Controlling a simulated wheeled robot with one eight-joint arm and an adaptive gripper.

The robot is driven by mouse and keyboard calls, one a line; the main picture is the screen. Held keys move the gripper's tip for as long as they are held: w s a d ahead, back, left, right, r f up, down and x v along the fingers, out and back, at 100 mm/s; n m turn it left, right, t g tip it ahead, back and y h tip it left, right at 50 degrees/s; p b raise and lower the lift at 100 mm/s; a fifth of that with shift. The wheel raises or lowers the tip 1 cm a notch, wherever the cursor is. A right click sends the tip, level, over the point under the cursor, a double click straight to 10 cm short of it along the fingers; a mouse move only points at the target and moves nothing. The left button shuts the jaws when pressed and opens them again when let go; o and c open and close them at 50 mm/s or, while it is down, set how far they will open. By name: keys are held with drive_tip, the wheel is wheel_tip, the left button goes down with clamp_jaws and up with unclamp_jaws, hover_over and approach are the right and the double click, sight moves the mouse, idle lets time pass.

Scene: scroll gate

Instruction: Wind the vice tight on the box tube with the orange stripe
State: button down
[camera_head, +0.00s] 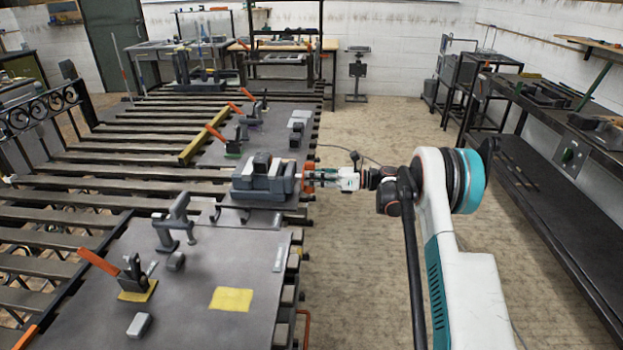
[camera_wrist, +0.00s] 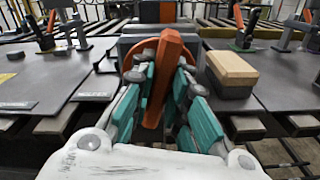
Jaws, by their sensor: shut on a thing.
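The grey vice (camera_head: 262,186) stands on the right edge of the slatted bench, with a dark block upright in its jaws. In the wrist view the vice (camera_wrist: 130,47) lies straight ahead, and an orange patch (camera_wrist: 158,11) shows at its top; I cannot tell for sure that this is the tube's stripe. An orange handle (camera_wrist: 168,60) with a round orange disc behind it faces me on the vice's near side. My gripper (camera_wrist: 166,82) is shut on the orange handle, a teal-padded finger on each side. In the head view my gripper (camera_head: 318,178) reaches the vice from the right.
A wood-topped block (camera_wrist: 230,70) sits right of the vice in the wrist view. Orange-handled clamps (camera_head: 130,275) and a yellow patch (camera_head: 231,299) are on the bench plates. A dark workbench (camera_head: 540,110) stands at the right. Open floor lies between the benches.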

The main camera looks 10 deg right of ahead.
drive_tip(key=m, duration=0.7)
drive_tip(key=shift+w+d+f, duration=0.1)
drive_tip(key=shift+f, duration=0.05)
drive_tip(key=m, duration=0.6)
drive_tip(key=shift+f+m, duration=0.1)
drive_tip(key=shift+m, duration=0.3)
drive_tip(key=m, duration=0.6)
drive_tip(key=shift+f+b, duration=0.15)
drive_tip(key=shift+b, duration=0.15)
drive_tip(key=m, duration=0.7)
drive_tip(key=shift+f, duration=0.1)
drive_tip(key=c, duration=1.6)
unclamp_jaws()
drive_tip(key=shift+d, duration=0.15)
drive_tip(key=shift+o, duration=0.2)
